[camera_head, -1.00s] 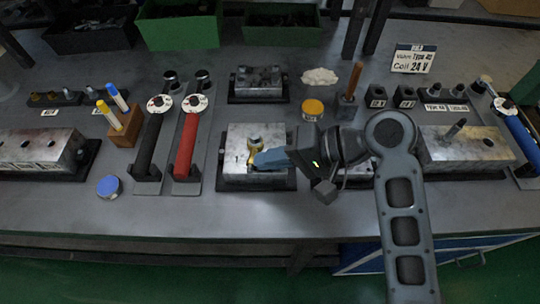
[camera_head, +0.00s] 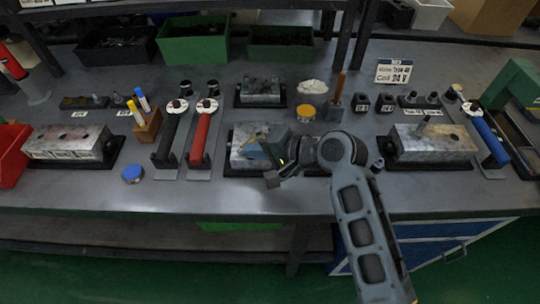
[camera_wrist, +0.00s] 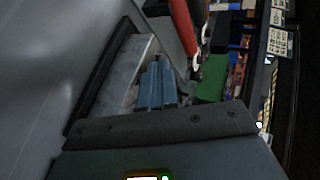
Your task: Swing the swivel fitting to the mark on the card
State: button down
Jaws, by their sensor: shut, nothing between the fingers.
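The metal valve block (camera_head: 241,163) sits on a dark base in the middle of the bench. The brass swivel fitting (camera_head: 259,137) shows as a small gold patch on its top, mostly hidden behind my gripper. My gripper (camera_head: 262,152) is over the block's right part, its blue fingers close to the fitting; I cannot tell whether they touch it. In the wrist view the fingers (camera_wrist: 157,84) are together and empty beside the pale block (camera_wrist: 112,88); the fitting is not clear there. A white card (camera_head: 393,71) reading "Coil 24 V" stands at the back right; no mark is readable.
Black (camera_head: 170,135) and red (camera_head: 201,137) handled tools stand left of the block. A blue-lidded round tin (camera_head: 132,173) lies front left. Another block (camera_head: 438,142) stands right, a smaller one (camera_head: 260,91) behind. A yellow-lidded tin (camera_head: 305,112) is close behind my gripper.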

jog(key=shift+a, duration=0.35)
jog(key=shift+a+p, duration=0.1)
jog(key=shift+p, duration=0.2)
dwell(0.4)
